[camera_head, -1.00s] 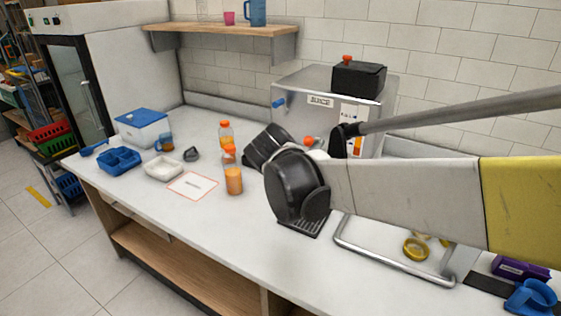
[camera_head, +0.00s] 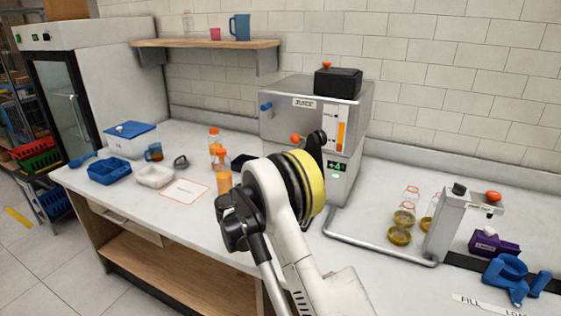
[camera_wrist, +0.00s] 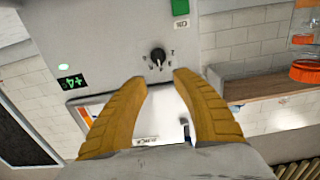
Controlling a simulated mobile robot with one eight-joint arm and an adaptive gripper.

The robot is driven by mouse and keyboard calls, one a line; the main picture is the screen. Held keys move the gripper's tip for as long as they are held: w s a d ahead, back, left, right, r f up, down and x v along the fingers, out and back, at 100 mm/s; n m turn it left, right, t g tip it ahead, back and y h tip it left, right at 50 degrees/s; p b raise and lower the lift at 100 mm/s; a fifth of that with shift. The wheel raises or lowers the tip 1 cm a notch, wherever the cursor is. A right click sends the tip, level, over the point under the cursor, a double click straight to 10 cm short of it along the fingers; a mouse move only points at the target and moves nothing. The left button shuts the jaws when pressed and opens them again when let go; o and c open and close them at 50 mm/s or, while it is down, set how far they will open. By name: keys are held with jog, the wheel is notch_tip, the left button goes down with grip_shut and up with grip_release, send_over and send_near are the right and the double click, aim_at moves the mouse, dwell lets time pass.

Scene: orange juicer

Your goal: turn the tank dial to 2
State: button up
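In the wrist view, which is upside down, a small black dial (camera_wrist: 158,57) sits on the grey front of the juicer. Small marks ring it; they are too small to read surely. My gripper (camera_wrist: 160,79) is open, its two yellow fingers apart with nothing between them. The dial shows just beyond the fingertips, apart from them. In the head view the metal juicer (camera_head: 285,112) stands at the back of the counter. My arm is in front of its lower part and hides my fingers and the dial there.
A green display (camera_wrist: 72,81) and a green button (camera_wrist: 180,7) are near the dial. Orange bottles (camera_head: 217,155) stand left of the juicer. A bent metal rail (camera_head: 385,248) and jars (camera_head: 400,236) are right of it. A wooden shelf (camera_head: 205,43) hangs behind.

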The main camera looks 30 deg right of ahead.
jog(key=b+x, duration=0.3)
jog(key=x, duration=0.6)
jog(key=shift+w+d, duration=0.2)
jog(key=shift+d, duration=0.1)
grip_shut()
